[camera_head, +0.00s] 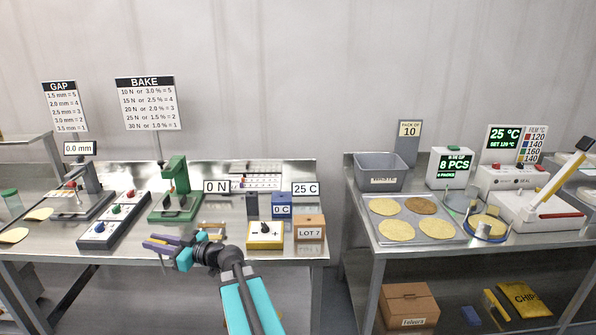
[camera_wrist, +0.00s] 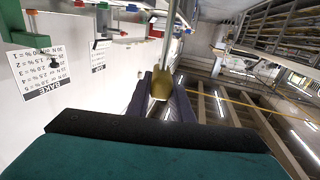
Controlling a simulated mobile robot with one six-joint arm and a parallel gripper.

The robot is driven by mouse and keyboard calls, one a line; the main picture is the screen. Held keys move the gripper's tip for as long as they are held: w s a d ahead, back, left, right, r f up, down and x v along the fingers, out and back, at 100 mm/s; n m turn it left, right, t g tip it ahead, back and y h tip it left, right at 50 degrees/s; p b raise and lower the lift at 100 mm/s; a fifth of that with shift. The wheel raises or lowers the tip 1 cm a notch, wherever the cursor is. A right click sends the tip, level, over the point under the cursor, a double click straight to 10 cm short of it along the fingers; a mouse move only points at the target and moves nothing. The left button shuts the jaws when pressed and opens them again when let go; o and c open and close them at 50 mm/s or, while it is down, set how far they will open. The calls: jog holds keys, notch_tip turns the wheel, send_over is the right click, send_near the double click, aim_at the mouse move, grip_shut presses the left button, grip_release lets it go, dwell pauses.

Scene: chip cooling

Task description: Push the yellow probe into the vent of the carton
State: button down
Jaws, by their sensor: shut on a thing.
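My gripper (camera_head: 154,243) is over the front edge of the left bench, its purple fingers pointing left. In the wrist view the gripper (camera_wrist: 161,92) is shut on the yellow probe (camera_wrist: 161,84), with a thin grey rod extending from the yellow part. In the head view the probe is too small to make out well between the fingers. A small orange-brown carton (camera_head: 309,229) marked LOT 7 stands on the bench at its right end, well to the right of my gripper and apart from the probe. I cannot make out its vent.
A yellow box with a black dial (camera_head: 265,237) stands left of the carton, with a blue 0 C display (camera_head: 281,210) behind. A green press (camera_head: 176,190) and a button panel (camera_head: 108,222) stand farther left. A larger carton (camera_head: 408,306) sits under the right bench.

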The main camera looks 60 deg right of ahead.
jog(key=s+d+r+m+g+h+p, duration=0.1)
jog(key=s+d+r+m+h+p, duration=0.25)
jog(key=d, duration=0.85)
jog(key=s+d+r+m+h, duration=0.35)
jog(key=d+h, duration=0.35)
jog(key=d, duration=0.5)
jog(key=s+d+r+m+g+h+p, duration=0.15)
jog(key=s+d+m+h, duration=0.35)
jog(key=d, duration=0.8)
jog(key=s+d+r+m+g+h+p, duration=0.1)
jog(key=s+d+m+g+h+p, duration=0.1)
jog(key=s+d, duration=0.9)
jog(key=shift+s+d+r+m+g+h, duration=0.2)
jog(key=shift+r+m+g+h, duration=0.25)
jog(key=shift+g+h, duration=0.85)
jog(key=shift+a+f+t+h+p, duration=0.1)
jog(key=shift+t+h+p, duration=0.2)
jog(key=shift+t+h, duration=0.05)
jog(key=shift+f+b, duration=2.6)
jog(key=shift+f, duration=0.3)
jog(key=shift+w, duration=0.1)
jog(key=shift+p, duration=0.4)
